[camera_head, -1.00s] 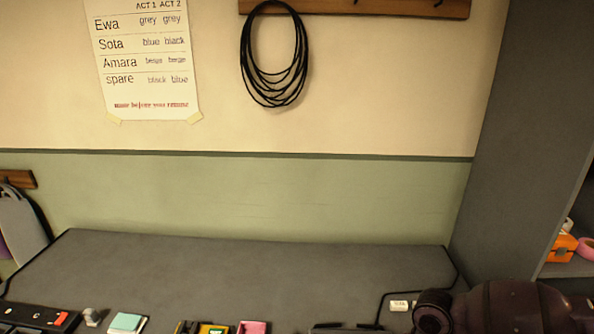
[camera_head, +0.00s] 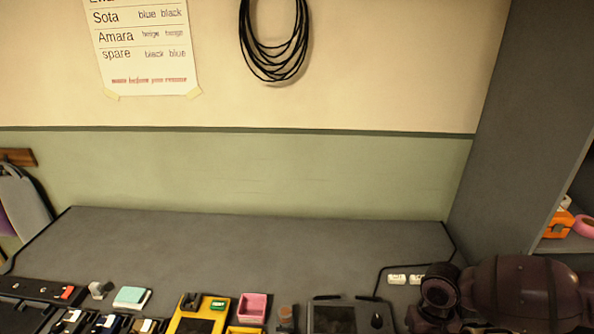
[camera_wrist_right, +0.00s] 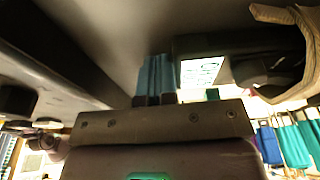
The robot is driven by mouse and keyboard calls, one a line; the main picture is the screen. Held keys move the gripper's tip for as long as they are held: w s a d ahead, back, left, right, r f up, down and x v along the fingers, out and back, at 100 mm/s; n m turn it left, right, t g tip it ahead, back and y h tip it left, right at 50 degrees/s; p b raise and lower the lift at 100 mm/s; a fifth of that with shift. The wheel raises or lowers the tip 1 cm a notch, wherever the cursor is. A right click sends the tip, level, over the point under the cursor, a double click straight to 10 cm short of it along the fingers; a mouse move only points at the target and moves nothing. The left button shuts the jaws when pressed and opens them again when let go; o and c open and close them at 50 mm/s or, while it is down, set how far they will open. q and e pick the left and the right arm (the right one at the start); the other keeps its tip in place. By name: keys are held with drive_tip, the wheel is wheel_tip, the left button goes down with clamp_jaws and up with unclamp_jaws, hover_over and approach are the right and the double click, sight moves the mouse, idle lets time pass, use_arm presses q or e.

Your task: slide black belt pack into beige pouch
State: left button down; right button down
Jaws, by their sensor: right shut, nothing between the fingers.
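Several small dark packs (camera_head: 106,324) stand at the bottom left of the head view, cut off by the frame edge. I cannot tell which of them is the black belt pack. I cannot make out the beige pouch for certain; a beige curved shape (camera_wrist_right: 285,14) shows at the upper right of the wrist view, and I cannot tell what it is. My right gripper (camera_wrist_right: 155,75) shows in the wrist view with its two teal fingers together and nothing between them. My right arm fills the lower right of the head view. My left gripper is out of view.
The grey counter (camera_head: 250,245) is clear at the back. Along its front are a yellow tray (camera_head: 198,326), a pink box (camera_head: 252,307), a teal-topped block (camera_head: 131,297) and a dark device (camera_head: 340,316). A tall grey panel (camera_head: 510,150) stands at right. Blue and teal cloths (camera_wrist_right: 292,145) hang in the wrist view.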

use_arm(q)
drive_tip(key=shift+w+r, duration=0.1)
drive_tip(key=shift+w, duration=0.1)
use_arm(e)
drive_tip(key=shift+s+d+f, duration=0.1)
drive_tip(key=shift+d, duration=0.35)
drive_tip(key=shift+d, duration=0.1)
drive_tip(key=shift+d, duration=0.95)
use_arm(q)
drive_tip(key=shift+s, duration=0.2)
use_arm(e)
drive_tip(key=shift+d, duration=0.25)
drive_tip(key=shift+s+d, duration=0.15)
drive_tip(key=shift+d, duration=0.8)
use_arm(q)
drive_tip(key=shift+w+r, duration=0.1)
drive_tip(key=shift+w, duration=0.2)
use_arm(e)
drive_tip(key=shift+d, duration=0.1)
